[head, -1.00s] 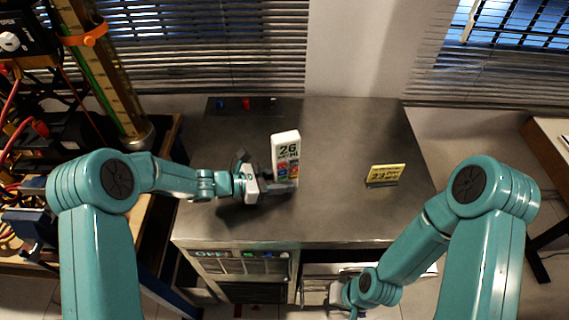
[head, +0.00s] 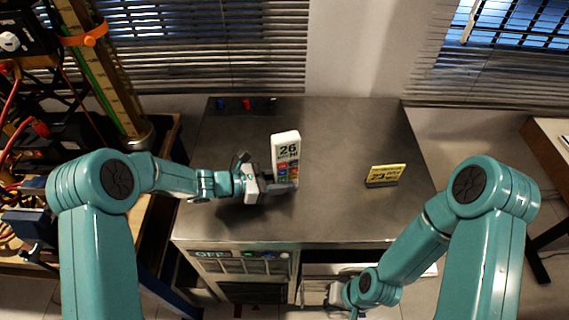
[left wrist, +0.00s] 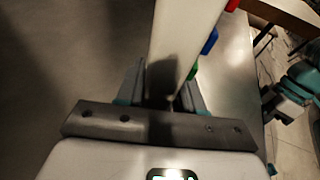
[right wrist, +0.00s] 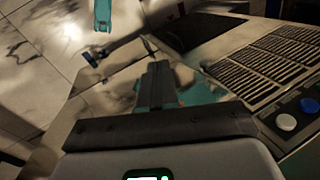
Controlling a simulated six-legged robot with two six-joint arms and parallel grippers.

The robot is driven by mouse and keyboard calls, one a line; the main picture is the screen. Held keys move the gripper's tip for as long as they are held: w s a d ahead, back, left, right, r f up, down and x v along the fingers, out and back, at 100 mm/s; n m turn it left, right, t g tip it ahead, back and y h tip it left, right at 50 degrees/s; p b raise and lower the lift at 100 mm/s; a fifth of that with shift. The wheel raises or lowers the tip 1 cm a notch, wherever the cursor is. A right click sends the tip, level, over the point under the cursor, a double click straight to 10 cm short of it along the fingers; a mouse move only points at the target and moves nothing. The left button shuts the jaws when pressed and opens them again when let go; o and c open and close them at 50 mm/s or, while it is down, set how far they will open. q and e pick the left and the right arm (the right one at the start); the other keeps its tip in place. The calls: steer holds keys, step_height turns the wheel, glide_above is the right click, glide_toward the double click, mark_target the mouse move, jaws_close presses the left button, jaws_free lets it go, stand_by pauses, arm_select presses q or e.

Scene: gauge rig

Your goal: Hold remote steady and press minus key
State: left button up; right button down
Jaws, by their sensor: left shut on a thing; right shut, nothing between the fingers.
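The white remote (head: 286,146) stands upright on the metal cabinet top, with a display reading 26 and coloured keys below it. My left gripper (head: 285,187) is shut on its lower part from the left. In the left wrist view the remote's pale side (left wrist: 184,40) rises between the fingers, with blue, green and red keys along its right edge. I cannot tell which key is the minus key. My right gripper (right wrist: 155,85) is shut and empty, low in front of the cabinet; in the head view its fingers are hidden.
A yellow sign (head: 386,174) stands on the right of the metal cabinet top (head: 335,205). Blue and red small items (head: 246,103) lie at its back left. The cabinet front has vents and buttons (right wrist: 285,121). A wired rig (head: 40,130) stands at left.

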mark_target(282, 173)
stand_by(0.9)
steer(key=s+a+r+n+g+h, duration=0.1)
steer(key=s+a+r+n+g, duration=0.3)
steer(key=n, duration=0.9)
steer(key=w+a+r+n+t+h, duration=0.2)
steer(key=w+r+n+t, duration=0.5)
steer(key=r+n, duration=0.3)
steer(key=w+a+r+n+t+h, duration=0.3)
steer(key=w+r+n+t, duration=0.4)
steer(key=r+n, duration=0.3)
steer(key=shift+w+a+n, duration=0.25)
steer(key=shift+w+n, duration=0.4)
steer(key=shift+n, duration=0.55)
steer(key=shift+r, duration=0.1)
steer(key=w+a, duration=0.2)
steer(key=w, duration=0.6)
steer(key=shift+w+a+h, duration=0.2)
steer(key=shift+a+h, duration=0.1)
